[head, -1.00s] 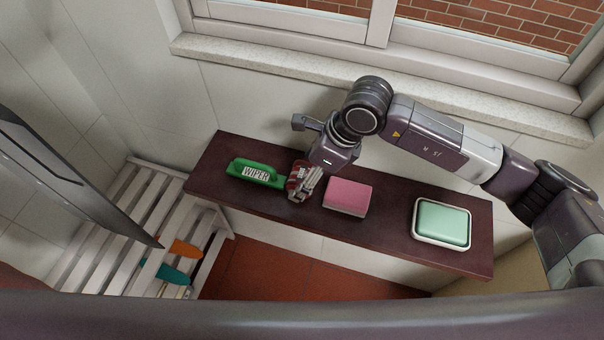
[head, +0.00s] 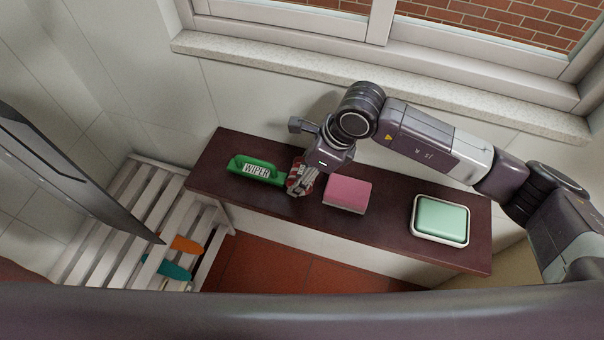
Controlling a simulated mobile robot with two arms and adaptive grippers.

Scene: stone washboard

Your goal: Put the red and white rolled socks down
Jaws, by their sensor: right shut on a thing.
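The red and white rolled socks (head: 293,186) are small in the head view, on or just above the dark red-brown stone shelf (head: 380,226), between a green wiper and a pink sponge. My right gripper (head: 300,187) comes down from above and is shut on the socks, hiding part of them. Whether the socks touch the shelf I cannot tell.
The green wiper (head: 254,170) lies close left of the socks, the pink sponge (head: 347,194) close right. A green soap in a white dish (head: 441,219) is farther right. A white slatted rack (head: 128,225) holds orange (head: 186,244) and teal (head: 172,270) items. Window wall behind.

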